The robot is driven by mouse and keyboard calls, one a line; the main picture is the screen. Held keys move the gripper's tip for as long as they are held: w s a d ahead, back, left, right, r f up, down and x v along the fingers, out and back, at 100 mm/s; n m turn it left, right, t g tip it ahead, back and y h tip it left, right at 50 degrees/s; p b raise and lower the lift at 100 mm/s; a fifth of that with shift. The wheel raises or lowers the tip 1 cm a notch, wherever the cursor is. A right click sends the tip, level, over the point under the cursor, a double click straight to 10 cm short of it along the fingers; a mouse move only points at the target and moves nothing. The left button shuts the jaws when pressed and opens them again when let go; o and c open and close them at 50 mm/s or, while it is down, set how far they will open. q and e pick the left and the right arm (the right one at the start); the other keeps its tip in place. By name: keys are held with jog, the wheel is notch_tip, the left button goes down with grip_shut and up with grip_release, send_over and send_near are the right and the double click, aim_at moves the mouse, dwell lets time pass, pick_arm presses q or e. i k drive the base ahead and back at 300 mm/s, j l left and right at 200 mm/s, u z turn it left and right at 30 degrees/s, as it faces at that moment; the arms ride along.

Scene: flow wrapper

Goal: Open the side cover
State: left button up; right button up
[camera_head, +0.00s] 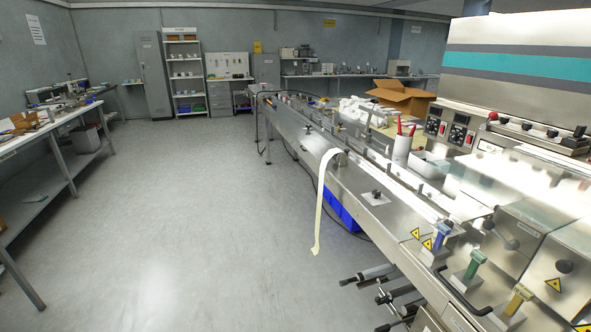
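The flow wrapper (345,180) is a long steel machine running from the back middle to the lower right. At its near right end are steel covers (515,235) with black knobs and yellow warning triangles. They look closed. A black bar handle (462,292) sits on the near side, below blue, green and yellow clamp levers. I cannot tell for certain which panel is the side cover. Neither of my grippers is in view.
Steel rods with black ends (375,275) stick out low beside the machine. A pale strip (320,205) hangs from its side, near a blue bin (340,210). The floor (190,220) to the left is clear, up to a workbench (45,130) at the left.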

aim_at(312, 161)
jog(key=i+l, duration=0.15)
jog(key=i, duration=0.4)
jog(key=i+l, duration=0.15)
jog(key=i, duration=0.35)
